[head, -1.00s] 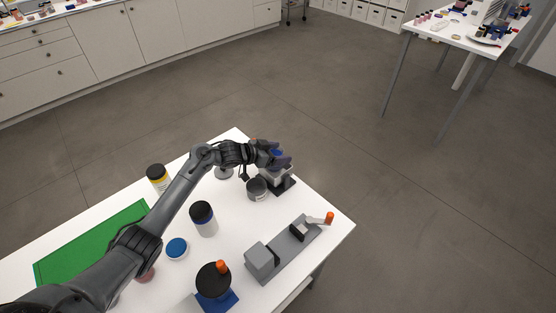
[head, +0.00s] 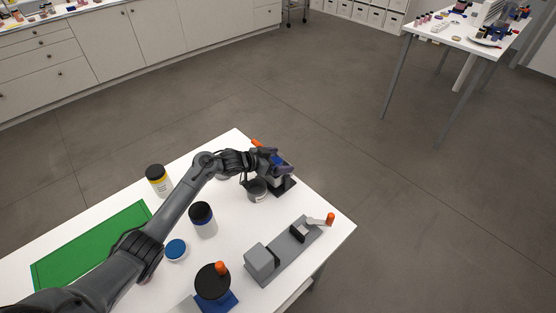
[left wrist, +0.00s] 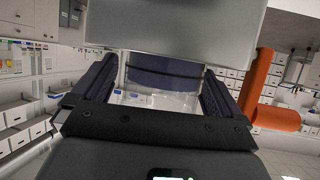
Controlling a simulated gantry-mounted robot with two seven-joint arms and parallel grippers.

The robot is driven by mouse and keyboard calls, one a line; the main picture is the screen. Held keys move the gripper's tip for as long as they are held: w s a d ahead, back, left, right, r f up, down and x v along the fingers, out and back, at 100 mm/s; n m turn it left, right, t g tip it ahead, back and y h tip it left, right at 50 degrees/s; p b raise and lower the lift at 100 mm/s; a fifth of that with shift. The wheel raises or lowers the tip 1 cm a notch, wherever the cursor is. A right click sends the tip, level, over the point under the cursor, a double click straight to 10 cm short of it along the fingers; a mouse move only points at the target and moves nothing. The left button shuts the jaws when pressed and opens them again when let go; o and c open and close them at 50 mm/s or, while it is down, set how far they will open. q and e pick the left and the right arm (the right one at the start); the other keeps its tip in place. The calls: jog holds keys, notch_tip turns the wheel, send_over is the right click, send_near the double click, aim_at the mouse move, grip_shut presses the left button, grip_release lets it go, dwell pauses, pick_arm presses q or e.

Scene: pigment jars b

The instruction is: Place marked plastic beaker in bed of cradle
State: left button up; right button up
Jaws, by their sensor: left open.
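A grey fixture with an orange-tipped lever (head: 285,250) stands nearer; which fixture is the cradle is unclear. My right gripper is out of view.
Black-lidded jars (head: 203,222) and (head: 158,182), a blue lid (head: 176,250), a black-topped piece on a blue base (head: 213,282) and a green mat (head: 75,255) occupy the table (head: 240,240).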

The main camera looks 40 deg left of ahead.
pick_arm(q)
jog(key=shift+r, duration=0.1)
jog(key=shift+r, duration=0.15)
jog(key=p+v, duration=0.3)
jog(key=v, duration=0.9)
